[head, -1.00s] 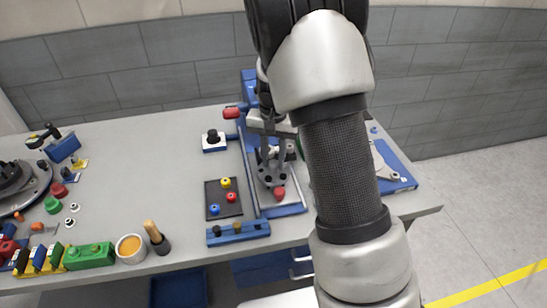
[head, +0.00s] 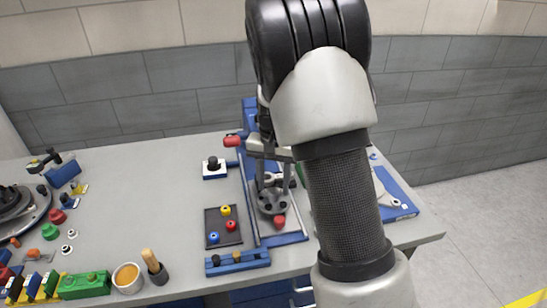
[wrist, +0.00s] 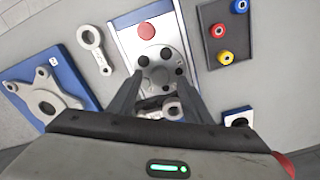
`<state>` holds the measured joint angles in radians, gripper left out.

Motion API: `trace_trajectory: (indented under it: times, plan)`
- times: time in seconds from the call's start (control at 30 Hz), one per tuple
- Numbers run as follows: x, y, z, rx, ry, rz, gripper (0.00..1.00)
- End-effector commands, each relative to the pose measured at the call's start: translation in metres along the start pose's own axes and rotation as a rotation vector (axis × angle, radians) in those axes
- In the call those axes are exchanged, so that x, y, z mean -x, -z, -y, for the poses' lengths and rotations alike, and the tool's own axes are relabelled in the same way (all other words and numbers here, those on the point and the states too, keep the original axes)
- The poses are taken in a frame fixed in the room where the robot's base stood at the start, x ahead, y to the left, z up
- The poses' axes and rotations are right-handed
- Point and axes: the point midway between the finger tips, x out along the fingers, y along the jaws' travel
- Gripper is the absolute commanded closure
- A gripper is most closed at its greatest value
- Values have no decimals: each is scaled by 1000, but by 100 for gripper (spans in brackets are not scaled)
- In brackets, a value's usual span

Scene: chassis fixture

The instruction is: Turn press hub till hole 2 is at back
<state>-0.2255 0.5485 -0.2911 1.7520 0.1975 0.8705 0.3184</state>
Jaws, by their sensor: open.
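The press hub is a grey disc with several dark holes (head: 271,201), set on the press base. It also shows in the wrist view (wrist: 158,74), between and just beyond my fingertips. My gripper (head: 269,183) hangs over the hub with its fingers pointing down at it. In the wrist view my gripper (wrist: 159,80) is open, one finger on each side of the hub. Whether the fingers touch the hub, I cannot tell. No hole numbers can be read. A red knob (head: 279,221) sits on the base at the hub's front edge.
The blue press frame (head: 249,180) rises behind the hub. A black tray (head: 212,240) with red, yellow and blue pegs lies to the left. A black knob on a blue-and-white block (head: 214,169) stands behind it. A blue plate with a grey flange (wrist: 40,80) lies on the other side.

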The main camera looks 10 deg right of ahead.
Motion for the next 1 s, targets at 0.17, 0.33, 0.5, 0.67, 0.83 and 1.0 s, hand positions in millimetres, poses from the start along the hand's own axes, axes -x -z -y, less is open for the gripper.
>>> trace_trajectory:
  times: [0.17, 0.33, 0.5, 0.67, 0.83, 1.0]
  plan:
    - [41, 1, 1, 1, 4, -6, 55]
    - [84, 1, 1, 1, 4, -6, 55]
    - [122, 1, 0, 1, 2, -6, 55]
    - [147, 1, 0, 0, 2, -4, 55]
    - [159, 0, 0, 0, 1, -2, 55]
    - [161, 0, 0, 0, 1, -2, 55]
